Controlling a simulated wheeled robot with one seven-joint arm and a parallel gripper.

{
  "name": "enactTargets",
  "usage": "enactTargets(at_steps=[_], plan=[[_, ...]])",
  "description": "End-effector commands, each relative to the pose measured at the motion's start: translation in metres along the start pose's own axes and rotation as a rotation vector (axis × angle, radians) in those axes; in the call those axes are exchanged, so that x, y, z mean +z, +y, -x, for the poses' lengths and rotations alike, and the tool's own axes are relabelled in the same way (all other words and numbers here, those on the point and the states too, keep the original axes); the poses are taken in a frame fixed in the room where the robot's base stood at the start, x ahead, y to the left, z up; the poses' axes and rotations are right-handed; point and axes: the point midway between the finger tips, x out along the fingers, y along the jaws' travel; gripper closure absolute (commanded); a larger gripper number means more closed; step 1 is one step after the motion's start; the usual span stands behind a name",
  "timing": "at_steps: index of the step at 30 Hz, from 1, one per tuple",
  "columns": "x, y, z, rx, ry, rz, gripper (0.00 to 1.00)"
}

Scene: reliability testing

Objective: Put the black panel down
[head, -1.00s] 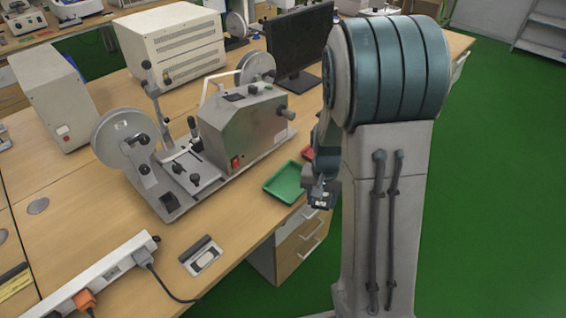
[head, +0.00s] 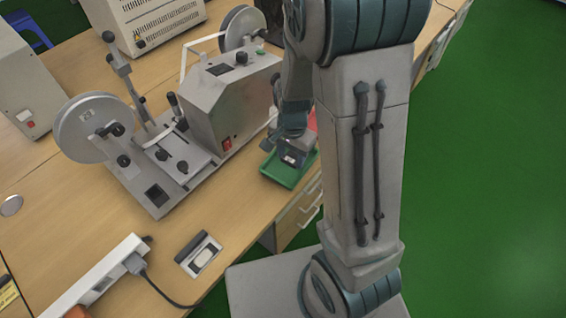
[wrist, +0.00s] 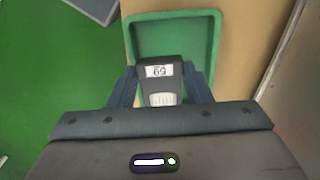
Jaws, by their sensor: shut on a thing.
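My gripper (wrist: 162,88) is shut on the black panel (wrist: 160,70), a small dark block with a white numbered label and a ribbed pale part. In the wrist view, one finger is on each side of it. In the head view, my gripper (head: 289,154) holds the panel (head: 291,160) over the green tray (head: 284,182). The tray also shows beyond the panel in the wrist view (wrist: 214,45), and its visible floor is empty. I cannot tell the exact height of the panel above the tray.
A grey reel machine (head: 222,105) stands left of the tray on the wooden table (head: 235,215). A red tray (head: 312,119) is partly hidden behind my arm. A power strip (head: 95,278) and a small grey plate with a switch (head: 199,254) lie nearer the front.

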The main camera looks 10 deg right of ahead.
Motion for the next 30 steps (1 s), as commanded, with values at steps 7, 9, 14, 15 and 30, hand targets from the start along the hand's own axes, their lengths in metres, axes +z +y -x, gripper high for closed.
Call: enactTargets(at_steps=[7, 9, 14, 15, 30], plan=[[0.008, -0.018, -0.014, 0.001, -0.001, 0.001, 0.77], [0.008, -0.018, -0.023, 0.002, -0.001, 0.000, 0.77], [0.009, -0.018, -0.045, 0.002, -0.002, 0.001, 0.77], [0.008, -0.018, -0.048, 0.002, -0.001, 0.001, 0.77], [0.008, -0.018, -0.055, -0.001, 0.001, 0.002, 0.47]])
